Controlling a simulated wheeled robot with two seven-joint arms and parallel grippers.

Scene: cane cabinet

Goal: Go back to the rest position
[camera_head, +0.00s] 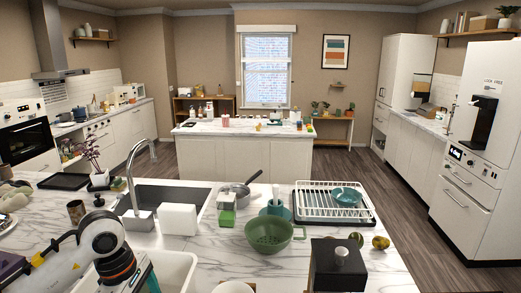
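Part of my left arm (103,238), white with black joints and an orange band, rises from the lower left over the near marble counter (365,238) and bends down beside the white basin. No gripper fingers show on it, and I cannot see whether it holds anything. My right arm and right gripper are not in view. The task names no object of its own.
The near counter holds a sink with a tall faucet (133,165), a green colander (268,235), a dish rack (330,210) and a black box (340,268). An island (243,155) stands beyond. Dark floor (415,205) is clear at right.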

